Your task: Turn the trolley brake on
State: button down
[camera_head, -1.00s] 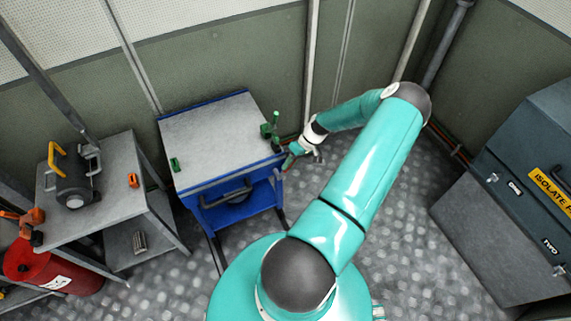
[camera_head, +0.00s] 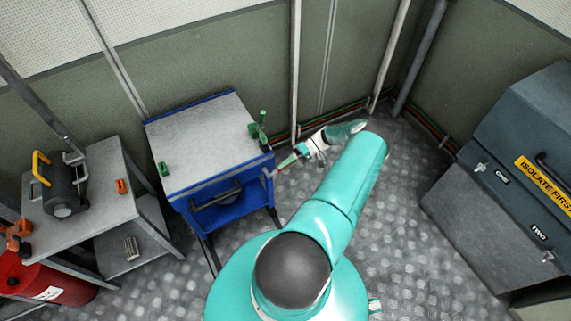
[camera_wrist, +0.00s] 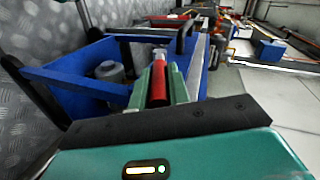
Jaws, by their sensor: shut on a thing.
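The trolley (camera_head: 197,138) is blue with a grey top and stands left of my arm in the head view. In the wrist view its blue frame (camera_wrist: 63,85) lies ahead of my gripper. My gripper (camera_head: 279,167) is at the trolley's right side, below the level of its top. In the wrist view its green fingers (camera_wrist: 157,82) are shut around a red cylindrical grip (camera_wrist: 159,84), which I take as the brake lever's handle. A pale tip shows beyond the red part. The lever's lower part and pivot are hidden.
A green upright fitting (camera_head: 260,127) stands at the trolley's right edge. A grey side table (camera_head: 95,190) with a yellow-handled device (camera_head: 62,190) is at left, near a red drum (camera_head: 45,280). A dark cabinet (camera_head: 520,150) stands at right. Open floor lies between.

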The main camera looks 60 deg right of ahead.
dwell(0.3)
jog(key=c, duration=1.3)
grip_release()
jog(key=shift+d, duration=0.1)
jog(key=v, duration=1.3)
jog(key=shift+s+d+r, duration=0.15)
jog(key=shift+d, duration=0.1)
jog(key=shift+d, duration=0.1)
